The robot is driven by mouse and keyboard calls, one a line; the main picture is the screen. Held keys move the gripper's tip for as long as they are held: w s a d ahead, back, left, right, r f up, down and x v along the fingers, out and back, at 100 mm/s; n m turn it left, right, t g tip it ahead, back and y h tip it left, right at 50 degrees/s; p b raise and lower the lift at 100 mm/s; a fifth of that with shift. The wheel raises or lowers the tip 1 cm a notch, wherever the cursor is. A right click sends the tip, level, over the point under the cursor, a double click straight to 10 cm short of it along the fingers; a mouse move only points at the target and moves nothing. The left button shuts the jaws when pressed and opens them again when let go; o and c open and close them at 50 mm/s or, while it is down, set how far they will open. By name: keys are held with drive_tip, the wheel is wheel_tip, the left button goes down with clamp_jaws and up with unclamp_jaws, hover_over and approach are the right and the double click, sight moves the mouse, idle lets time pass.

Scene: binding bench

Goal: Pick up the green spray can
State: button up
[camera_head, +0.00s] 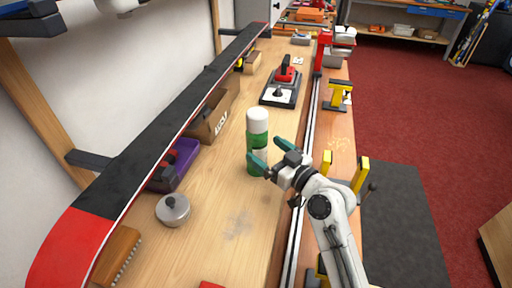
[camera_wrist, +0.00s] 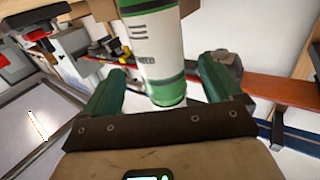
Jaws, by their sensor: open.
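The green spray can (camera_head: 258,128) stands upright on the wooden bench, with a white cap and a green and white body. My gripper (camera_head: 267,152) is at the can in the head view, its green fingers open, one in front of the can's lower part and one to its right. In the wrist view the can (camera_wrist: 160,55) rises ahead of the gripper (camera_wrist: 163,95), in line with the gap between the two fingers. I cannot tell whether either finger touches it.
A ski or board (camera_head: 150,125) on brackets runs along the wall to the left. Beneath it are a cardboard box (camera_head: 213,115), a purple bin (camera_head: 178,165), a round metal lidded pot (camera_head: 173,209) and a brush (camera_head: 117,257). A red-handled tool (camera_head: 283,84) stands behind the can.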

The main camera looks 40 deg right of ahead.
sight(265, 148)
drive_tip(key=w, duration=0.1)
drive_tip(key=w+p, duration=0.2)
drive_tip(key=shift+w+r, duration=0.25)
drive_tip(key=shift+w, duration=0.1)
drive_tip(key=shift+w+f, duration=0.15)
drive_tip(key=shift+w, duration=0.3)
drive_tip(key=shift+c, duration=0.3)
drive_tip(key=c, duration=0.9)
drive_tip(key=shift+c, duration=0.3)
